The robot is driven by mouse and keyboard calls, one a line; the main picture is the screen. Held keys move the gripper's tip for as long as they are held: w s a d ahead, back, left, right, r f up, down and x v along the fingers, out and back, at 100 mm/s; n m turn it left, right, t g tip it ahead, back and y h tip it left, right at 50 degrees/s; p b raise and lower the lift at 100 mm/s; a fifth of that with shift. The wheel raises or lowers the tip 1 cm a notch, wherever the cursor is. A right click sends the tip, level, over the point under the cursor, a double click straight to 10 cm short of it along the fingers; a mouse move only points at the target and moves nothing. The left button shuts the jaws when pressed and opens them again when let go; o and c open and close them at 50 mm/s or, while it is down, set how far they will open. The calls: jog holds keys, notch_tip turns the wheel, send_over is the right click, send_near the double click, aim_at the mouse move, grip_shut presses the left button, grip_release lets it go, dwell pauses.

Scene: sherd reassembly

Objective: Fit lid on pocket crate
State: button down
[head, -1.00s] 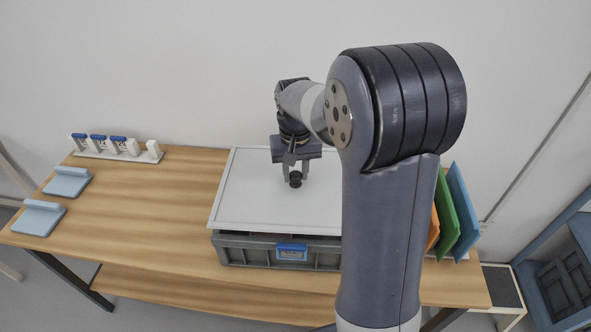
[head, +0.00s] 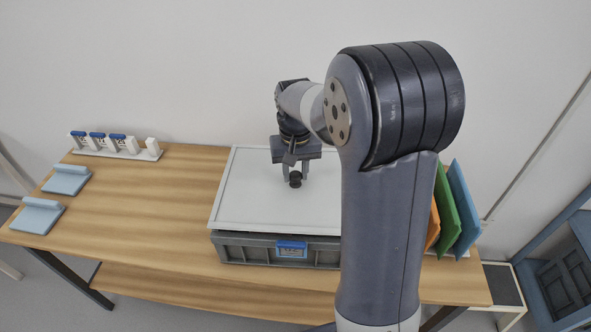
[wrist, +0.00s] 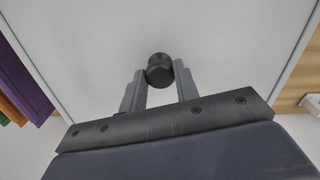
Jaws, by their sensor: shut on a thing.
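The white lid (head: 255,190), a flat panel with a raised rim, lies over the grey pocket crate (head: 330,254) on the table. My gripper (head: 295,178) is shut on the lid's black knob (head: 295,183). In the wrist view the knob (wrist: 160,72) sits between the two fingertips, above the lid's white face (wrist: 90,50). The crate's front wall shows below the lid's front edge, with a blue-framed label (head: 291,250). No clear gap shows along that front edge. My arm hides the right end of crate and lid, so the seating there cannot be told.
Orange, green and blue panels (head: 463,210) stand upright right of the crate. A white rack (head: 118,150) with blue-topped pieces is at the back left. Two light-blue blocks (head: 38,217) lie at the left edge. The wooden table (head: 150,215) is clear between them and the crate.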

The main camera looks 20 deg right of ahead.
aim_at(296, 175)
jog(key=shift+f+b, duration=0.35)
jog(key=shift+f, duration=0.3)
jog(key=shift+f, duration=0.35)
dwell(0.3)
jog(key=shift+f+b, duration=0.45)
jog(key=shift+b, duration=0.05)
jog(key=c, duration=1)
grip_release()
notch_tip(296, 175, up, 11)
jog(key=shift+f, duration=0.1)
jog(key=shift+f, duration=0.1)
